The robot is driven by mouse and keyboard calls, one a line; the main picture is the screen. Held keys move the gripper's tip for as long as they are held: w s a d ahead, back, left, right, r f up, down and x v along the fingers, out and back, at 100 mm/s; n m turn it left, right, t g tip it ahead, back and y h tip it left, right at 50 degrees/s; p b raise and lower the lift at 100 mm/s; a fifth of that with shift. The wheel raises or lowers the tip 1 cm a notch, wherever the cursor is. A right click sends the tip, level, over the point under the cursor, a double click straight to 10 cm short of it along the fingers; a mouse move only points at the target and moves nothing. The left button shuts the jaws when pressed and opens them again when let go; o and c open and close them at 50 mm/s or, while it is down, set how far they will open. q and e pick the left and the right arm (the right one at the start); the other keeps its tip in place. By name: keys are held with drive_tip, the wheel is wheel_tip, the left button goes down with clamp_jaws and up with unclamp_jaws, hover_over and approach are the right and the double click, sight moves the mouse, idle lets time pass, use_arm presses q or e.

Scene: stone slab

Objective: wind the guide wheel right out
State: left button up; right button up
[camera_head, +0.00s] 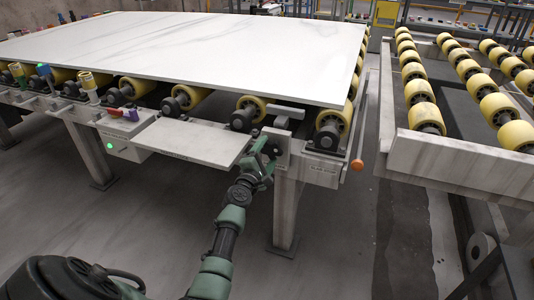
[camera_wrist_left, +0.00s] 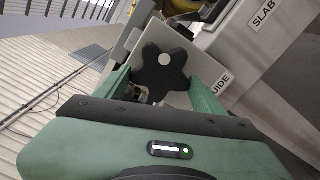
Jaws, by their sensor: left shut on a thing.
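The guide wheel (camera_wrist_left: 165,68) is a black lobed hand knob, seen in the left wrist view between my two green fingers. It sits in front of a pale plate on the table frame, beside a label reading "GUIDE". My left gripper (camera_head: 266,153) is shut on this wheel at the front right of the roller table, and its fingers mostly hide the wheel in the head view. A grey guide block (camera_head: 286,112) stands just above, close to the slab's front edge. The white stone slab (camera_head: 200,42) lies on the yellow rollers. My right gripper is not in view.
A pale shelf (camera_head: 193,141) juts out left of my left gripper. An orange-ended lever (camera_head: 357,164) hangs to the right, and a table leg (camera_head: 287,211) stands below. A second roller table (camera_head: 445,155) is at right. The floor in front is clear.

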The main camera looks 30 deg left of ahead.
use_arm(q)
drive_tip(key=shift+f, duration=0.1)
drive_tip(key=o, duration=1.3)
drive_tip(key=shift+o, duration=0.2)
drive_tip(key=shift+s, duration=0.25)
drive_tip(key=p+v, duration=0.1)
drive_tip(key=v, duration=0.6)
drive_tip(key=shift+s, duration=0.2)
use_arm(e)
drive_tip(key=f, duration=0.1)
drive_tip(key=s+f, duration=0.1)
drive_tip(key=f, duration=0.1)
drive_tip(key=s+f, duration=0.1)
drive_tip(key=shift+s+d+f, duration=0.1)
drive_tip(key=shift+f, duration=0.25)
use_arm(q)
drive_tip(key=shift+d, duration=0.1)
